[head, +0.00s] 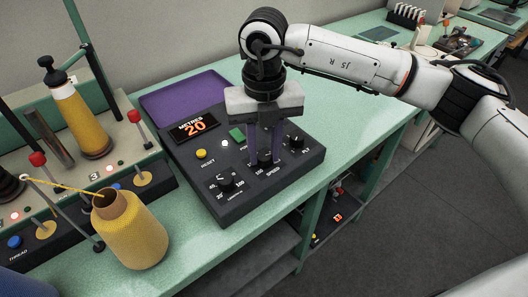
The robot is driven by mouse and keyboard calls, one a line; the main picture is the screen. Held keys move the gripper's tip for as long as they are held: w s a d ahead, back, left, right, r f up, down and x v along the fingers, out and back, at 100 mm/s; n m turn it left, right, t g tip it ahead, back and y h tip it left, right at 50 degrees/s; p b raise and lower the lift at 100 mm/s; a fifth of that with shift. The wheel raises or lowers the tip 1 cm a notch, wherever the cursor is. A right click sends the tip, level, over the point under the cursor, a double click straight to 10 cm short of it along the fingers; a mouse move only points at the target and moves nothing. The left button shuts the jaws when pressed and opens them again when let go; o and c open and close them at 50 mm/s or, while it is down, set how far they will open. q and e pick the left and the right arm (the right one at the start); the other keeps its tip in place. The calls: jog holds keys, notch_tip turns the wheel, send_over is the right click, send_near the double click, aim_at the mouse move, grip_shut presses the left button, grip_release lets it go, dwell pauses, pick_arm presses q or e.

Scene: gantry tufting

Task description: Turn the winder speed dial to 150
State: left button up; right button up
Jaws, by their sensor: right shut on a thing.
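The dark winder control box (235,207) sits on the green bench. Its orange display (194,127) reads METRES 20. The speed dial (265,158) is the middle black dial on the front row, above the word SPEED. My right gripper (264,152) points straight down over it, its fingers shut on the dial. The fingers hide much of the dial and its scale, so its setting cannot be read. My left gripper is not in view.
A yellow button (201,154) is near the display. A yellow yarn cone (133,235) stands at front left. The bench behind the box is clear.

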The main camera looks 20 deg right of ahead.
jog(key=n+b, duration=0.2)
jog(key=shift+f+n, duration=0.15)
jog(key=shift+n, duration=0.25)
jog(key=n+b, duration=0.2)
jog(key=n, duration=0.1)
jog(key=shift+n, duration=0.3)
jog(key=shift+n+b, duration=0.5)
jog(key=shift+n, duration=0.4)
jog(key=n+b, duration=0.1)
jog(key=n, duration=0.1)
jog(key=shift+n, duration=0.4)
jog(key=n+b, duration=0.1)
jog(key=n, duration=0.2)
jog(key=shift+n, duration=0.3)
jog(key=n+b, duration=0.1)
jog(key=n, duration=0.1)
jog(key=shift+n, duration=0.4)
jog(key=n, duration=0.3)
jog(key=shift+r, duration=0.2)
jog(key=n, duration=0.3)
jog(key=shift+b, duration=0.4)
jog(key=n, duration=0.5)
jog(key=shift+n, duration=2.6)
